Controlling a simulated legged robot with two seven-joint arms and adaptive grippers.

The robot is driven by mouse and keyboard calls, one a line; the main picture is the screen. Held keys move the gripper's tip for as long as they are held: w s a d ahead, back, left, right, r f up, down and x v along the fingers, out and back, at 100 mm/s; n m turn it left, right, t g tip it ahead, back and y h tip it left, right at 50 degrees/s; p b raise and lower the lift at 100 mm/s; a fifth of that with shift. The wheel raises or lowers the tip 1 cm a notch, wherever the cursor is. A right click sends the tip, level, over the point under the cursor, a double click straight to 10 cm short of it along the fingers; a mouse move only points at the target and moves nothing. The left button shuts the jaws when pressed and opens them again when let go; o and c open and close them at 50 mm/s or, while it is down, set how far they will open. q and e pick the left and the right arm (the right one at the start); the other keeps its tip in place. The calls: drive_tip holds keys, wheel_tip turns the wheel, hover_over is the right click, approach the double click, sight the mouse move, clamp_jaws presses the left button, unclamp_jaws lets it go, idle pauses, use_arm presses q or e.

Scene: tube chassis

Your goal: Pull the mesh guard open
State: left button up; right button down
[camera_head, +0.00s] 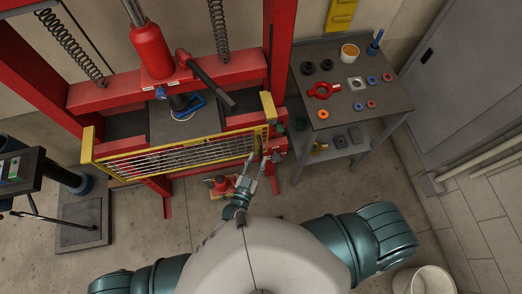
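The mesh guard (180,157) is a wide, low panel of grey wire mesh in a yellow frame. It stretches across the front of the red press, between a yellow post at the left and another at the right. It looks closed across the press opening. My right gripper is not in view.
The red press frame (165,88) with a red cylinder (151,50) stands behind the guard. A grey table (337,108) with rings and cups stands at the right. A red bottle jack (221,184) is on the floor below the guard. A white bucket (424,282) is at lower right.

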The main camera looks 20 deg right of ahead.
sight(261, 151)
use_arm(q)
drive_tip(key=x, duration=0.4)
drive_tip(key=shift+w, duration=0.1)
clamp_jaws()
